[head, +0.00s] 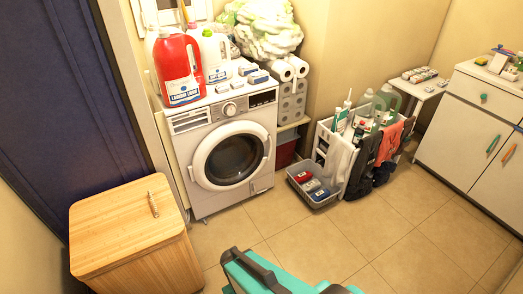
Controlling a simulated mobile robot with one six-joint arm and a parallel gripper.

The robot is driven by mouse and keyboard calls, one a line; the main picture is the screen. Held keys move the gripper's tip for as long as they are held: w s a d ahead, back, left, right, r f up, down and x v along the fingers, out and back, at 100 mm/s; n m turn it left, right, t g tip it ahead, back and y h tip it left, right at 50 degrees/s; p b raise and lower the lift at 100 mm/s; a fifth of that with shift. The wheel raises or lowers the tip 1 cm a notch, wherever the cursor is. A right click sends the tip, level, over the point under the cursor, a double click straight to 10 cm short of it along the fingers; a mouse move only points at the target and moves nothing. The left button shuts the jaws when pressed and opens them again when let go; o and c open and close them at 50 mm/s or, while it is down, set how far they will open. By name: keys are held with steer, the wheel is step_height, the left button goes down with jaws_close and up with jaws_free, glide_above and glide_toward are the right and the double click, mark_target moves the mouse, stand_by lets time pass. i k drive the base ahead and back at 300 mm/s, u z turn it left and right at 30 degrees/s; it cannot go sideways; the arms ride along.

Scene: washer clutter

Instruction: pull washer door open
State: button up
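The white front-loading washer (196,205) stands against the back wall, left of the picture's middle. Its round door (233,157) has a wide white ring around dark glass. The door looks closed, lying against the washer's front. I cannot clearly make out a handle on the ring. My gripper is not clearly in view. Teal and dark parts at the bottom edge look like my own body, and they are apart from the washer.
A wooden hamper (115,220) stands at front left. A grey bin (314,186) and a loaded white rack (345,165) stand right of the washer. A red detergent jug (180,68) and other supplies crowd the washer's top. The tiled floor (390,235) is open in front.

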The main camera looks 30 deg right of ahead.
mark_target(198, 172)
steer(key=i, duration=1)
steer(key=u, duration=0.1)
steer(key=k, duration=0.9)
steer(key=z, duration=0.2)
steer(key=i, duration=0.4)
steer(key=u, duration=0.1)
